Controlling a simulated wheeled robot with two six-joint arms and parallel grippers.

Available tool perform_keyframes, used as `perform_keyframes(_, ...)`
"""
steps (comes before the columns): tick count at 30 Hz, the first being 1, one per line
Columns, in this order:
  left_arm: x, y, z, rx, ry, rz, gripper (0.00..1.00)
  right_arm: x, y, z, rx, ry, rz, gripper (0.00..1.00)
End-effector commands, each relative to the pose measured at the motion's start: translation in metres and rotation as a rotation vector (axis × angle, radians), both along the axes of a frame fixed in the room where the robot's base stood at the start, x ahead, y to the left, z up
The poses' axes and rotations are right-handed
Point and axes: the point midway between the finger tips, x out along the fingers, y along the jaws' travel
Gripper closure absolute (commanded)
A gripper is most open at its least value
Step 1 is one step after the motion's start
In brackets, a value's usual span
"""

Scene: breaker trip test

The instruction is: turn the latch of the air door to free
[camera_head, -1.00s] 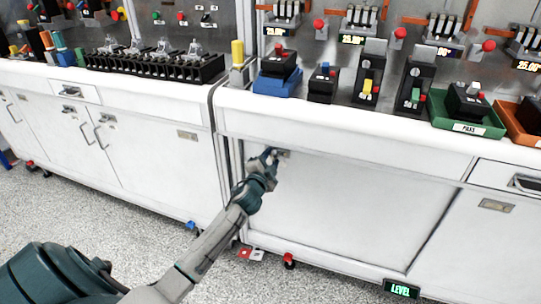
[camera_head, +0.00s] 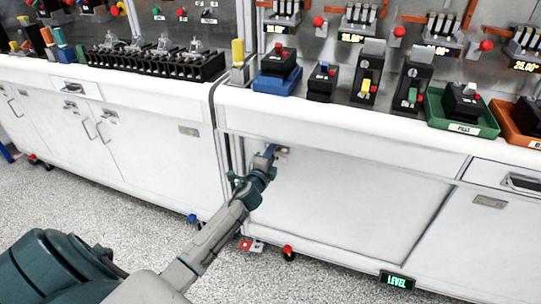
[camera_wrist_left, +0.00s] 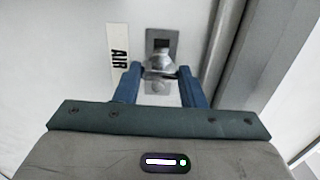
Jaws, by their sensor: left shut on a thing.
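The air door (camera_head: 345,205) is a white panel under the right-hand bench, and it looks shut. Its latch (camera_wrist_left: 160,60) is a small metal knob on a grey plate, beside a white label reading AIR (camera_wrist_left: 119,55) in the left wrist view. My left gripper (camera_head: 268,154) is at the door's upper left corner. In the left wrist view its two blue fingers (camera_wrist_left: 160,78) stand on either side of the latch, shut on it. The fingertips partly hide the latch in the head view. My right gripper is not in view.
The bench above the door holds several breakers, including one on a blue base (camera_head: 277,82) and one in a green tray (camera_head: 462,112). The floor in front is clear.

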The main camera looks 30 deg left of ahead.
Motion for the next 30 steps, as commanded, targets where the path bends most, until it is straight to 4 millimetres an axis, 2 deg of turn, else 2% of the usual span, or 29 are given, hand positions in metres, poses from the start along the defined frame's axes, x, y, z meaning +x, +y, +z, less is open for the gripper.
perform_keyframes(10, 0.0, 0.0, -0.001, 0.005, 0.002, 0.0, 0.86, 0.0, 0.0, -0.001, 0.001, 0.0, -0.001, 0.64)
perform_keyframes(11, 0.0, 0.0, -0.001, 0.005, 0.002, 0.0, 0.62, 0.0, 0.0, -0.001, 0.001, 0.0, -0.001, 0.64)
perform_keyframes(14, 0.0, 0.0, -0.001, 0.004, 0.002, 0.0, 0.42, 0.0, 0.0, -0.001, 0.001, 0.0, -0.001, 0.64)
perform_keyframes(23, -0.001, 0.0, -0.001, 0.003, 0.002, 0.0, 0.42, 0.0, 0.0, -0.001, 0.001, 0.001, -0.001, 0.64)
perform_keyframes(26, -0.008, -0.002, -0.002, 0.003, 0.003, 0.0, 0.42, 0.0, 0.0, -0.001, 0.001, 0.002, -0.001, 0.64)
perform_keyframes(30, -0.028, -0.007, -0.002, 0.003, 0.003, -0.001, 0.42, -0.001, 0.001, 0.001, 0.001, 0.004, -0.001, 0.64)
